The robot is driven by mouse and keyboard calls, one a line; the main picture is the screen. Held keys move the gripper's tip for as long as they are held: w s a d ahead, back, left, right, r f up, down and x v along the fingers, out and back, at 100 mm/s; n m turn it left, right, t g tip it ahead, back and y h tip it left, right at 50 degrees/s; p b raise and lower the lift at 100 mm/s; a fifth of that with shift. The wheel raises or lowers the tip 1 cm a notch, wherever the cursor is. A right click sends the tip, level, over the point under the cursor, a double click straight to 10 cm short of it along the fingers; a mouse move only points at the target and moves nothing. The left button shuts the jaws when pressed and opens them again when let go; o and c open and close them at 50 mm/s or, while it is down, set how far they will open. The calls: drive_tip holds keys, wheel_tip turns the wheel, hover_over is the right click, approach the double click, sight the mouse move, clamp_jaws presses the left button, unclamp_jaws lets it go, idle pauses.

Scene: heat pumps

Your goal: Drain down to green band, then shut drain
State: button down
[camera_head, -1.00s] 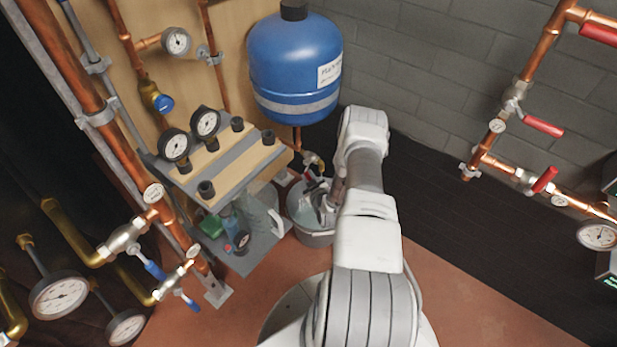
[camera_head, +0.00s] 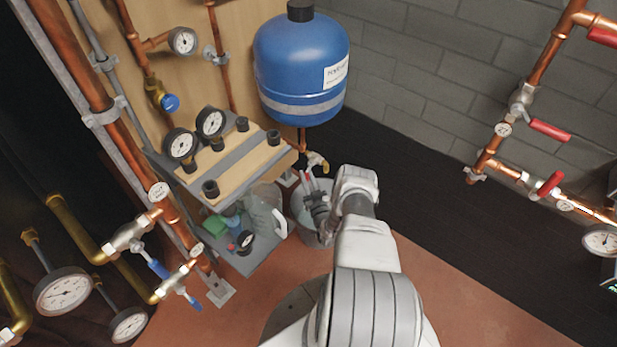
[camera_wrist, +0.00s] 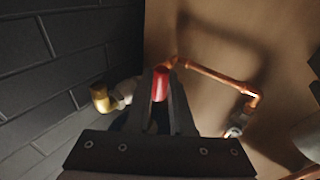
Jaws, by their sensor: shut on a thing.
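My gripper (camera_head: 311,184) is at the drain valve (camera_head: 318,162) below the blue vessel (camera_head: 302,70). In the wrist view, the fingers of my gripper (camera_wrist: 160,90) are closed around the red drain lever (camera_wrist: 160,84). The valve's brass end (camera_wrist: 102,98) shows just left of the fingers. A grey bucket (camera_head: 304,233) stands on the floor below the valve, partly hidden by my arm. A round gauge (camera_head: 183,41) is on the pipe at the upper left. Its needle and any green band are too small to read.
A shelf unit with a wooden top (camera_head: 225,160) and two gauges stands left of the bucket, with a clear jug (camera_head: 265,212) on its lower shelf. Copper pipes with blue levers (camera_head: 158,268) are at left. Pipes with red levers (camera_head: 550,130) run along the right wall.

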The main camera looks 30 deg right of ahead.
drive_tip(key=shift+w+t, duration=0.2)
drive_tip(key=shift+t, duration=0.1)
idle(0.4)
drive_tip(key=c, duration=0.8)
unclamp_jaws()
drive_tip(key=shift+s+a, duration=0.1)
